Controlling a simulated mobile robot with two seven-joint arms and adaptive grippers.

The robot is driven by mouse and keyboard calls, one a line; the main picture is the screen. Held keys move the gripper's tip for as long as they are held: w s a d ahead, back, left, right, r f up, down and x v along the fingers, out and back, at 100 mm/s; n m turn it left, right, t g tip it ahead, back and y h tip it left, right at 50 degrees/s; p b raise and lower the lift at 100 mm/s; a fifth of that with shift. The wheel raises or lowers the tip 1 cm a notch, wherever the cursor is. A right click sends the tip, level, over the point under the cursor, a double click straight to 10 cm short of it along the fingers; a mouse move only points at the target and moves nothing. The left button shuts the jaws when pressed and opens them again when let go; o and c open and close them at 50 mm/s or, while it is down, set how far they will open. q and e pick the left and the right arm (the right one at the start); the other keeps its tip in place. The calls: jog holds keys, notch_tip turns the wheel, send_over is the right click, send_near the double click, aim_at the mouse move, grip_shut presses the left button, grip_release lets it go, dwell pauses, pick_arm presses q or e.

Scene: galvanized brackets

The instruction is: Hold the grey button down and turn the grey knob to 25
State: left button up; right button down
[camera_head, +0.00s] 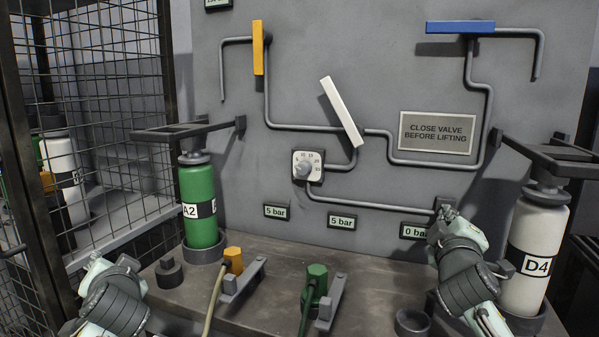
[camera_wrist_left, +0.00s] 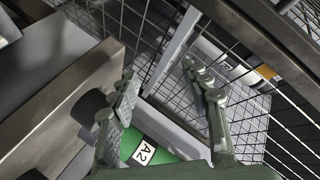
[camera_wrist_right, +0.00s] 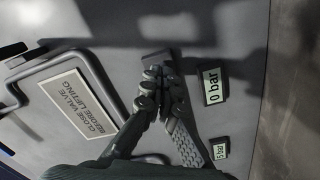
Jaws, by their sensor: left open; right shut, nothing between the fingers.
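The grey knob (camera_head: 303,169) sits on a white numbered dial plate on the wall panel, left of centre. The numbers are too small to tell its exact setting. A small grey block (camera_head: 445,202) at the right end of the lower pipe appears to hold the grey button; the button is hidden behind my right gripper (camera_head: 447,213). In the right wrist view my right gripper (camera_wrist_right: 156,72) is shut with nothing between its fingers, its tips at the grey block (camera_wrist_right: 156,58). Whether they press it I cannot tell. My left gripper (camera_wrist_left: 158,75) is open and empty, far from the knob.
A green bottle A2 (camera_head: 200,205) stands left, a white bottle D4 (camera_head: 537,250) right, under dark brackets. Yellow (camera_head: 258,48), white (camera_head: 341,111) and blue (camera_head: 460,27) valve handles are on the panel. Yellow (camera_head: 233,260) and green (camera_head: 316,283) plugs stand on the bench. Wire mesh is left.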

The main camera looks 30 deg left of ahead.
pick_arm(q)
jog(key=w+d+r+t, duration=0.3)
jog(key=w+r, duration=0.2)
jog(key=w, duration=0.1)
jog(key=w+d+r+t, duration=0.3)
jog(key=w+r+t, duration=0.1)
jog(key=w, duration=0.2)
jog(key=n+t+h, duration=0.1)
jog(key=t+h, duration=0.5)
jog(key=h, duration=0.5)
send_near(301, 170)
jog(key=w, duration=0.6)
jog(key=w+a, duration=0.1)
jog(key=w, duration=0.2)
jog(key=shift+r, duration=0.1)
grip_shut()
